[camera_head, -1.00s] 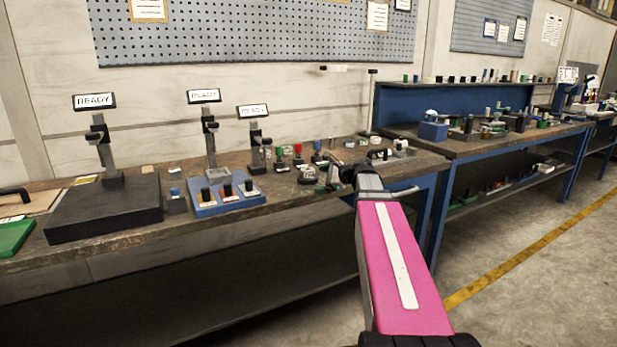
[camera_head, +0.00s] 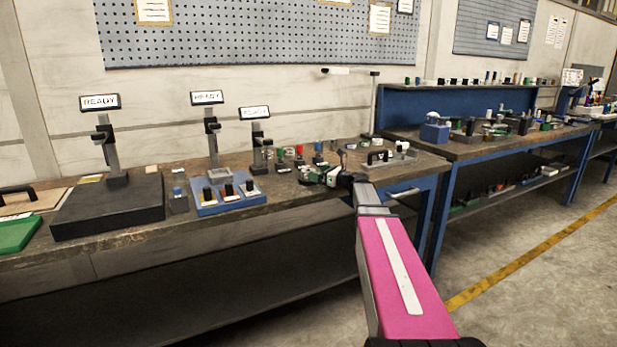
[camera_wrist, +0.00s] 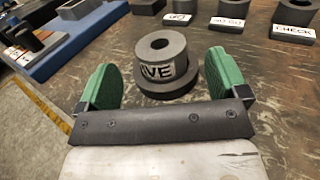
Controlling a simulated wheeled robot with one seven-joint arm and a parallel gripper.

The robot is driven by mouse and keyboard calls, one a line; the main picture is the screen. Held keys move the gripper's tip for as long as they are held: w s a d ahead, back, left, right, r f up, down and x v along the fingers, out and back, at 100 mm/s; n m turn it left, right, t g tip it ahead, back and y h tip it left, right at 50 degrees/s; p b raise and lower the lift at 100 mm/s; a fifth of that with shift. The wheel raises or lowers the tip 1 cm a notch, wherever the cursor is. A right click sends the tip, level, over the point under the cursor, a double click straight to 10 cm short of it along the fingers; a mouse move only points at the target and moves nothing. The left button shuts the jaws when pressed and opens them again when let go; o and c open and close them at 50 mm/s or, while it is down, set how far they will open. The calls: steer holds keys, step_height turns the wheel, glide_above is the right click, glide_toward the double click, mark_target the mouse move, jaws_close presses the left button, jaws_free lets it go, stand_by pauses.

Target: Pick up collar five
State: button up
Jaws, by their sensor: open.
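Collar five (camera_wrist: 160,62) is a dark grey stepped ring with a round hole and a white label whose visible letters read "IVE". In the wrist view it stands upright on the worn workbench, ahead of my gripper and roughly between the lines of its fingers. My gripper (camera_wrist: 161,84) has two green pads spread apart with nothing held. The collar looks clear of both pads. In the head view my gripper (camera_head: 318,176) is low over the bench's right part, and the collar cannot be made out there.
A blue tray (camera_wrist: 85,35) lies at the upper left of the wrist view. Several dark blocks stand behind the collar, one with a CHECK label (camera_wrist: 293,33). In the head view, a blue fixture with three posts (camera_head: 225,203) and a dark plate (camera_head: 108,208) stand left.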

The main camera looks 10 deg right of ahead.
mark_target(308, 170)
steer(key=shift+x, duration=2.75)
steer(key=c, duration=1.5)
steer(key=shift+r, duration=0.15)
